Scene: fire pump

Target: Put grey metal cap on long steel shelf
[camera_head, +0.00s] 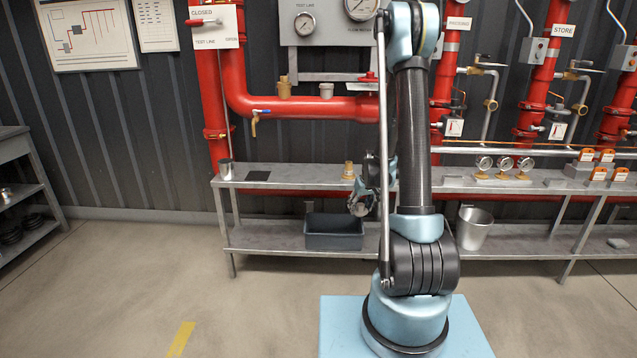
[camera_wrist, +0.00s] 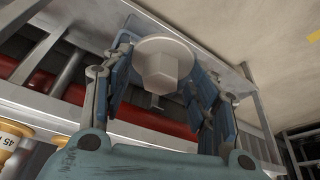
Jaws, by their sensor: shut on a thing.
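The grey metal cap (camera_wrist: 163,65), with a round flange and a square-looking raised middle, is between the fingers of my gripper (camera_wrist: 165,82) in the wrist view. The fingers are shut on it from both sides. In the head view my gripper (camera_head: 358,204) is small and partly behind my arm, at the front of the long steel shelf (camera_head: 290,180). I cannot make out the cap clearly there. The shelf runs along the wall below the red pipes. In the wrist view a steel frame edge (camera_wrist: 205,50) passes behind the cap.
The shelf top between plate and fitting is clear. A grey bin (camera_head: 334,232) and a bucket (camera_head: 473,229) stand on the lower level.

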